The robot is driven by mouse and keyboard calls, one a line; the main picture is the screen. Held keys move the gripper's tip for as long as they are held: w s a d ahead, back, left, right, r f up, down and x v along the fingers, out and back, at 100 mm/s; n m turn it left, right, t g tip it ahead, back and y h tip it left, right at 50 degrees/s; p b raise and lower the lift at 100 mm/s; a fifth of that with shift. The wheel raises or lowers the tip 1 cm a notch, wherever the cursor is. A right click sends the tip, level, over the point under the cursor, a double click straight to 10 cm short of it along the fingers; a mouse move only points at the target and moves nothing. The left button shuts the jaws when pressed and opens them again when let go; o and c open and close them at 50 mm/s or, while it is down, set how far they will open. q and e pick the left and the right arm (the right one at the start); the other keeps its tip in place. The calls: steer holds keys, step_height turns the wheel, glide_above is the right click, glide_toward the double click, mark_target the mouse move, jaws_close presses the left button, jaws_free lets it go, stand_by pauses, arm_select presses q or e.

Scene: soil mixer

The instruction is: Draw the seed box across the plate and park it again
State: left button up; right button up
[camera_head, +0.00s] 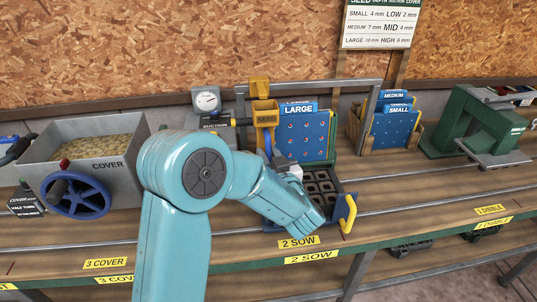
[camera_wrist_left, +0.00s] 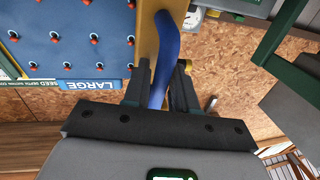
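The seed box (camera_head: 265,114) is orange-yellow with a SEED label and stands upright at the left end of the blue LARGE plate (camera_head: 305,137). Its blue handle (camera_head: 268,143) hangs below the label. In the left wrist view the handle (camera_wrist_left: 162,60) passes between the fingers of my left gripper (camera_wrist_left: 160,88), which look closed on it from both sides. The plate shows at the upper left there (camera_wrist_left: 70,35), with several red-centred holes. In the head view my left arm hides much of the gripper. My right gripper is in neither view.
A dark cell tray (camera_head: 322,187) with a yellow handle (camera_head: 347,213) sits below the plate. The COVER hopper (camera_head: 100,168) with a blue wheel (camera_head: 76,195) stands left. Spare plates (camera_head: 392,128) and a green dibble press (camera_head: 470,125) stand right. Rails run along the bench.

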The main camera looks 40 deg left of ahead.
arm_select(q)
jaws_close()
steer(key=w+d, duration=0.1)
steer(key=w, duration=0.1)
steer(key=w+d, duration=0.1)
steer(key=d, duration=0.1)
steer(key=shift+w, duration=0.4)
jaws_free()
steer(key=shift+s+a+r, duration=0.1)
steer(key=shift+w+d, duration=0.2)
steer(key=shift+w, duration=0.05)
steer(key=shift+s, duration=0.1)
steer(key=shift+a, duration=0.1)
